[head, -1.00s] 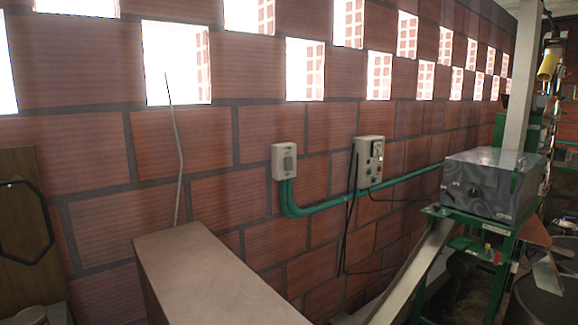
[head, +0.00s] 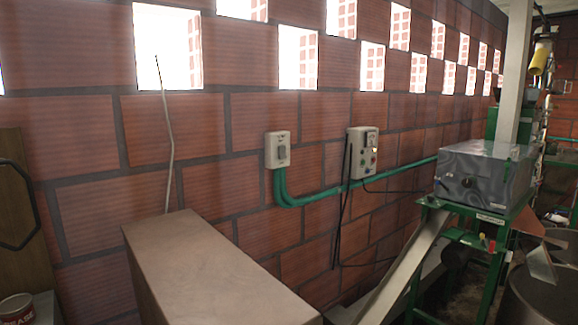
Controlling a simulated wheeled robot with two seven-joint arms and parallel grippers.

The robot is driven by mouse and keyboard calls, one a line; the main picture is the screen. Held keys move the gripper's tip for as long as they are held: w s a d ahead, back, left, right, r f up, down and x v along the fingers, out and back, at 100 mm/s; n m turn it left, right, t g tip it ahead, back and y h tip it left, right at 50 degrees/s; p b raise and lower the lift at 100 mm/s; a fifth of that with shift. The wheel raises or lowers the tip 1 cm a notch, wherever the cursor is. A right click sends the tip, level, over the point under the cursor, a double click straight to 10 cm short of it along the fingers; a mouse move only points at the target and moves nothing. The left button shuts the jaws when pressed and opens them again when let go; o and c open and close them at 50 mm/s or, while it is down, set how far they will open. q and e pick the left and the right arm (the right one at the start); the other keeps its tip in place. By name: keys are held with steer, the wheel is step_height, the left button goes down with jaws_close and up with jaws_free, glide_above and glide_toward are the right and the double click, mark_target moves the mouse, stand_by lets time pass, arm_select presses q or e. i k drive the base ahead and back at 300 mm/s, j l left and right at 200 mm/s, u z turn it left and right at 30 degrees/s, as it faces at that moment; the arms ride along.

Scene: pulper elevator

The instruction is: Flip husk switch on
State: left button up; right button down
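A small grey switch box (head: 278,150) with a darker switch face is on the brick wall, with green conduit (head: 283,190) below it. To its right is a larger control box (head: 362,153) with several small knobs and lights. I cannot read any label, so I cannot tell which one holds the husk switch or what position its switch is in. Neither of my grippers is in the head view.
A brown box-like block (head: 205,270) stands below the switch box, in front of the wall. A grey metal machine (head: 484,172) on a green frame, with a sloping chute (head: 405,270), stands at right. A can (head: 16,308) is at bottom left.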

mark_target(282, 154)
steer(key=l+u, duration=0.1)
steer(key=u, duration=0.25)
steer(key=i+l+u, duration=0.1)
steer(key=u, duration=0.25)
steer(key=l+u, duration=0.1)
steer(key=u, duration=0.25)
steer(key=l+u, duration=0.3)
steer(key=l, duration=0.7)
steer(key=l+u, duration=0.35)
steer(key=l, duration=0.65)
